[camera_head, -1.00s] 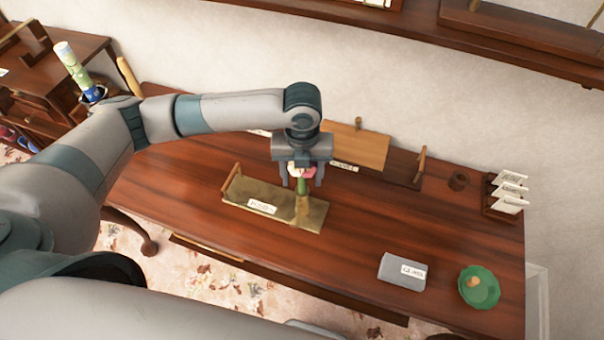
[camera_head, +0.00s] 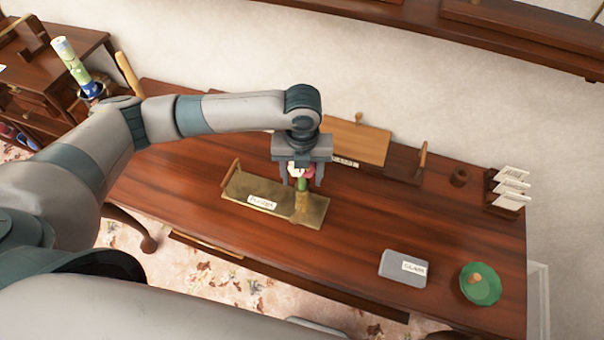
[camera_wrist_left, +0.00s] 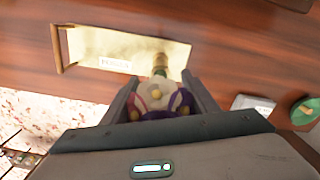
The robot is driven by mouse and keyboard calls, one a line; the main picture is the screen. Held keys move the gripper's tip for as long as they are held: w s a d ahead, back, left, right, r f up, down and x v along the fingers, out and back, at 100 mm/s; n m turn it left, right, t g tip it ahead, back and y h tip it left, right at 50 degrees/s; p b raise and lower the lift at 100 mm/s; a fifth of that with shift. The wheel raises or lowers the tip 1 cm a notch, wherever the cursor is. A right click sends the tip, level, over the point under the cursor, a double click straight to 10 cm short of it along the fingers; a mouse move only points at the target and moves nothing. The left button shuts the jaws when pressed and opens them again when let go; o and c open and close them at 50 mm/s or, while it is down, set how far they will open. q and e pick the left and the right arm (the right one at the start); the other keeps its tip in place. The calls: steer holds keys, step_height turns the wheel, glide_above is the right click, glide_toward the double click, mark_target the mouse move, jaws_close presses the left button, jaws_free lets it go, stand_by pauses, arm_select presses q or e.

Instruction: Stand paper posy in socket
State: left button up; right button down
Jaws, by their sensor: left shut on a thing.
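The paper posy (camera_head: 302,180) has a white and pink head and a green stem. My left gripper (camera_head: 302,178) points down and is shut on the posy, holding it upright. The stem's lower end meets the top of the brass socket (camera_head: 306,208), a short upright post on the brass tray (camera_head: 240,189); I cannot tell how deep it sits. In the left wrist view the posy head (camera_wrist_left: 155,95) lies between the fingers, and the labelled tray (camera_wrist_left: 95,45) lies beyond. My right gripper is not in view.
A grey box (camera_head: 395,267) with a label and a green dish (camera_head: 480,284) stand at the table's front right. A wooden board (camera_head: 355,142) is behind the gripper. The table's middle right is clear.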

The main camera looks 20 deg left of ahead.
arm_select(q)
steer(key=shift+f, duration=0.55)
steer(key=o, duration=1.1)
steer(key=shift+r, duration=0.1)
step_height(320, 180, up, 17)
steer(key=b, duration=0.5)
steer(key=shift+r, duration=0.15)
